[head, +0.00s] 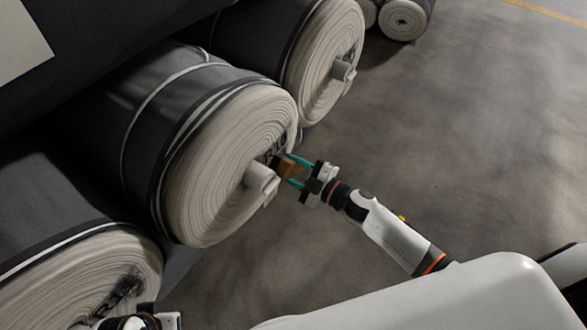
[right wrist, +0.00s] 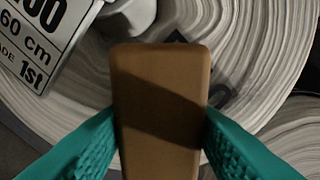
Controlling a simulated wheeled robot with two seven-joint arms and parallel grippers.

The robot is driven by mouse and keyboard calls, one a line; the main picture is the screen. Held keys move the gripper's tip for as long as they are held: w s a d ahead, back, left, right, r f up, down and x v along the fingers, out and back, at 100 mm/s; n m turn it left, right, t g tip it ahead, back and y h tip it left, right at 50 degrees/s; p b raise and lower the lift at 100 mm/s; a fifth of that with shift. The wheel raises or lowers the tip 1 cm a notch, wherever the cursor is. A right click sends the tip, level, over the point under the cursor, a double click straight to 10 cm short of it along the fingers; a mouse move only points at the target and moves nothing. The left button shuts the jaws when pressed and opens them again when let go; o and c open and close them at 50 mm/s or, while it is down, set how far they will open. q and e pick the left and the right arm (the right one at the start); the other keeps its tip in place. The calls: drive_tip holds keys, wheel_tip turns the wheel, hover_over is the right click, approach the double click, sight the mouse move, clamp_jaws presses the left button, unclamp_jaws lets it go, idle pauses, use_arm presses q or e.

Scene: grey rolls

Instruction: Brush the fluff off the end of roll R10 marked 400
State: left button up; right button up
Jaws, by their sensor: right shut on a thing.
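The roll (head: 215,170) in the middle of the head view is dark grey outside, with a pale layered end and a stubby core (head: 262,178). Its end (right wrist: 270,50) fills much of the right wrist view. A white label (right wrist: 42,38) there reads "00", "60 cm" and "1st", its first digits cut off. My right gripper (head: 299,172) is shut on a brown block-shaped brush (head: 286,166), which also shows between the teal fingers in the right wrist view (right wrist: 160,100). The brush is at the roll end, partly covering dark lettering; I cannot tell whether it touches. No fluff is discernible.
Another roll (head: 325,60) lies behind and one (head: 80,280) in front at lower left, its end bearing dark lettering. Smaller rolls (head: 404,18) lie at the far top. A dark roll overhangs the upper left. The concrete floor (head: 470,130) to the right is clear.

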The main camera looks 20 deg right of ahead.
drive_tip(key=shift+w+a, duration=0.4)
drive_tip(key=shift+w, duration=0.05)
